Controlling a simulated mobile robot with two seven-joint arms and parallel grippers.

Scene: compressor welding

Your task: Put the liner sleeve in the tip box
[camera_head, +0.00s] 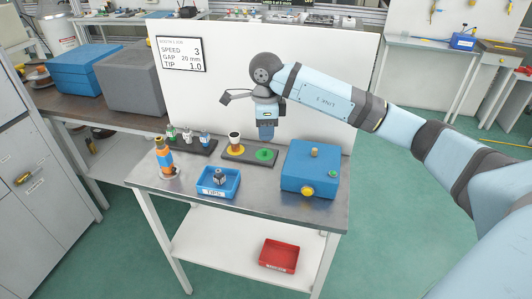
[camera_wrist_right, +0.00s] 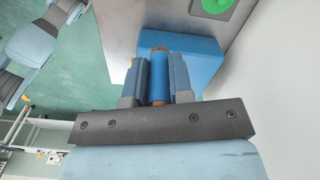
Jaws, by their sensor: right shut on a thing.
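My right gripper (camera_head: 266,134) hangs over the back of the metal table, in front of the white panel. In the right wrist view my right gripper (camera_wrist_right: 159,80) is shut on a slim blue cylinder with orange ends (camera_wrist_right: 158,75), which looks like the liner sleeve. In the head view the held part is too small to make out. The tip box (camera_head: 204,190), a small open blue tray with a white label, stands at the table's front, lower left of the gripper. A dark and grey part (camera_head: 219,177) is in it. My left gripper is out of view.
A blue box (camera_head: 302,170) with a yellow knob stands at the table's right. A dark base with a green disc (camera_head: 264,154) and a cup is left of it. An orange-and-blue bottle (camera_head: 164,158) and a rack of small bottles (camera_head: 188,138) stand left. A red tray (camera_head: 279,256) is below.

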